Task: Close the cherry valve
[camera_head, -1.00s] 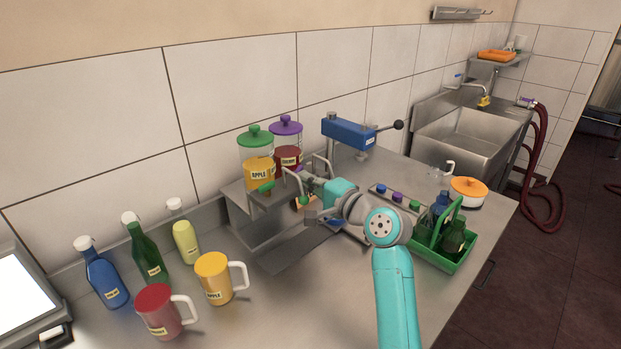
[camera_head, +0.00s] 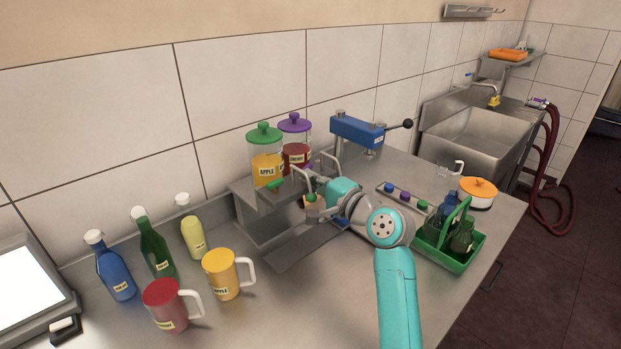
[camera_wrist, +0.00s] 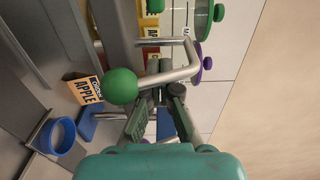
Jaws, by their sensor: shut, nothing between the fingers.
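The cherry dispenser (camera_head: 296,158) has red contents and a purple lid. A green handle (camera_head: 277,184) sticks out below the apple dispenser. I cannot make out the cherry valve clearly; the area in front of the cherry dispenser is partly covered by metal tubes and my arm. My gripper (camera_head: 322,190) is shut and empty, in front of the rack. In the wrist view my gripper (camera_wrist: 160,95) is beside a bent metal rod with a green ball (camera_wrist: 120,86); contact is unclear.
Yellow (camera_head: 222,275) and red (camera_head: 167,305) mugs and several bottles stand left. A blue press (camera_head: 357,131) with a black-knobbed lever is behind my arm. A green bottle carrier (camera_head: 455,258) stands right. An APPLE sign (camera_wrist: 84,88) is close to the green ball.

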